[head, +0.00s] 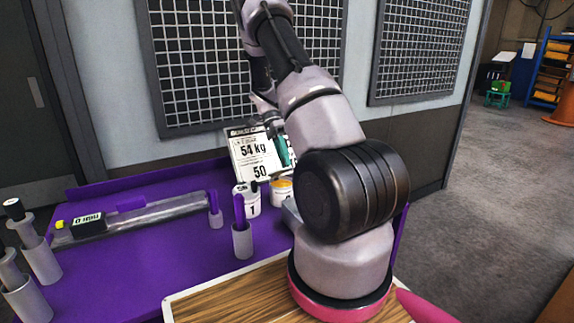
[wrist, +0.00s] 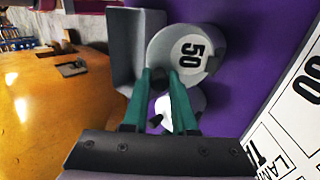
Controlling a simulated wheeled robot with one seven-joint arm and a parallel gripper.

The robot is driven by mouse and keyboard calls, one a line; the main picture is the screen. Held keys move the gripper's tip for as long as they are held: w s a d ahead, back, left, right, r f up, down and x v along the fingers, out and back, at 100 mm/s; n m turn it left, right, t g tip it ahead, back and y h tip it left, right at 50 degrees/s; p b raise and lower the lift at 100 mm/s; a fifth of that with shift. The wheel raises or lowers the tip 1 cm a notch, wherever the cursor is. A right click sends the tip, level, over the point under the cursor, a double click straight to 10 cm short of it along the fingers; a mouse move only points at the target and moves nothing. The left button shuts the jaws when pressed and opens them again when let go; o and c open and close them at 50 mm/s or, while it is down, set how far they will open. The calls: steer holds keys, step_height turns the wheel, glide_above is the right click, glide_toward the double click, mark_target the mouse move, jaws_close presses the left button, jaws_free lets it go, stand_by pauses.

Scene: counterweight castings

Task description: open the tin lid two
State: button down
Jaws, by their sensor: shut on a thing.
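My gripper (wrist: 161,82) has teal fingers and is shut on a small dark knob at the fingertips in the wrist view. A smaller white round tin (wrist: 180,103) shows partly behind the fingers. In the head view a white tin (head: 246,203) marked 1 has a dark knob on top. Beside it is a tin (head: 282,191) with a yellow-orange top. A teal finger (head: 283,152) shows above that tin; my arm hides the rest.
A placard (head: 254,158) reading 54 kg and 50 stands behind the tins. Grey cylinders with purple posts (head: 242,238) stand on the purple bench (head: 130,265). A grey bar lies at the left. A grey bracket (wrist: 124,50) is beside the marked piece.

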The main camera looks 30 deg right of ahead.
steer(key=shift+w+r+g, duration=0.15)
steer(key=shift+w+g, duration=0.7)
steer(key=shift+g, duration=0.4)
steer(key=shift+w+r+g, duration=0.15)
steer(key=shift+w+g, duration=0.7)
steer(key=shift+g, duration=0.4)
steer(key=c, duration=0.7)
jaws_free()
step_height(320, 180, up, 10)
